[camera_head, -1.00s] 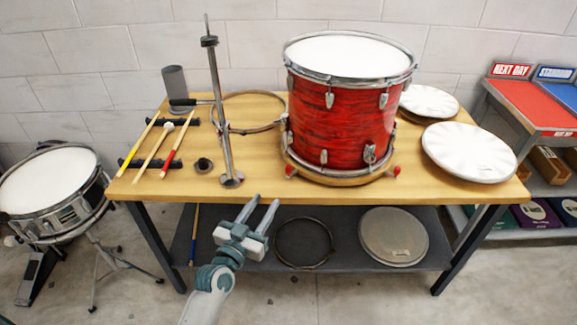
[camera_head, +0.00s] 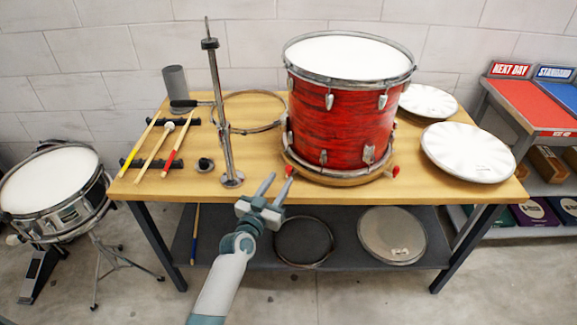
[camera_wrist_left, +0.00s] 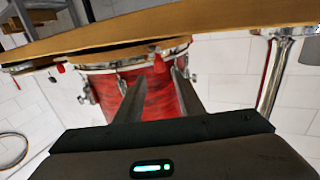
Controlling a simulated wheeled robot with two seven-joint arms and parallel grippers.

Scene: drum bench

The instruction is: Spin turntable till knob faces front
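The red drum (camera_head: 345,115) stands upright on a round wooden turntable (camera_head: 335,178) near the bench's front edge. Red pegs stick out from the turntable at its left (camera_head: 290,171) and right (camera_head: 396,170). A larger silver fitting (camera_head: 369,154) is on the drum's front-right side; I cannot tell which part is the knob. My left gripper (camera_head: 279,181) is open and empty at the bench's front edge, its right fingertip close to the left peg. In the left wrist view, the fingers (camera_wrist_left: 158,85) are apart, with a red peg (camera_wrist_left: 158,64) beyond and between them. My right gripper is not in view.
A metal stand (camera_head: 222,120) rises left of the drum, with a hoop (camera_head: 250,112) behind. Drumsticks (camera_head: 155,148) lie at the left. White drumheads (camera_head: 468,152) lie at the right. A lower shelf (camera_head: 345,252) is under the bench (camera_head: 260,190).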

